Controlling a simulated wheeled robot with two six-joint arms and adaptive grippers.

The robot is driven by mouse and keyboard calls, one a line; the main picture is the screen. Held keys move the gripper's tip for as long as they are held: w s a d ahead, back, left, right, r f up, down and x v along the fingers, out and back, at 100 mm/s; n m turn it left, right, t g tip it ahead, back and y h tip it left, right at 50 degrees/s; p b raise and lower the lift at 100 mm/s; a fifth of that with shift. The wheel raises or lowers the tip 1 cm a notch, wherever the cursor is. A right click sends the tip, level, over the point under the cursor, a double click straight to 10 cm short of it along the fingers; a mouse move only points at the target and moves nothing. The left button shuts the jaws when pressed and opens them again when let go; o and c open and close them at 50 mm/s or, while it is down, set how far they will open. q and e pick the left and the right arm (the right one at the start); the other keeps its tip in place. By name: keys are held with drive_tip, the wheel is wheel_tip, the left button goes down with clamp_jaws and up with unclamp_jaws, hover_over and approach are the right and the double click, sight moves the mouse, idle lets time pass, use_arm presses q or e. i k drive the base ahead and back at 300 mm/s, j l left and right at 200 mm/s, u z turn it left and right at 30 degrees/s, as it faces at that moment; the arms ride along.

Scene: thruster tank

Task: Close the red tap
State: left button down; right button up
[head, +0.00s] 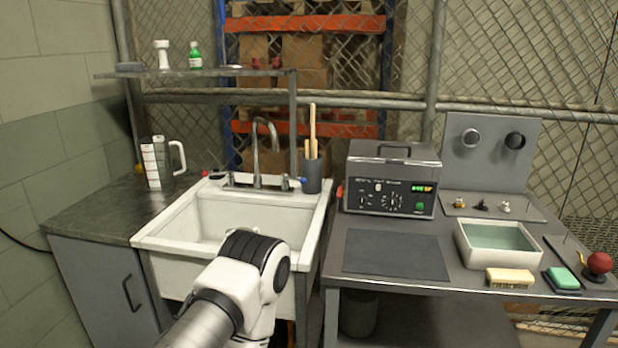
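The sink's tall curved metal faucet (256,160) stands at the back rim of the white sink (150,243). A small red tap handle (206,174) shows at the left of the faucet base, and a small blue one (303,181) at the right. The red handle is too small here to tell whether it is turned open or shut. I cannot make out running water. One of my arms reaches in from the bottom, its white and black joint in front of the sink's near edge. Neither gripper shows in the head view.
A white measuring jug (160,163) stands on the dark counter at left. A dark cup (312,176) with wooden tools stands at the sink's back right corner. A metal instrument box (392,180) and a white basin (462,248) stand on the right bench. A shelf (200,73) hangs above the sink.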

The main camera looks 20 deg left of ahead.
sight(230, 173)
drive_tip(key=u, duration=1.3)
drive_tip(key=z, duration=0.3)
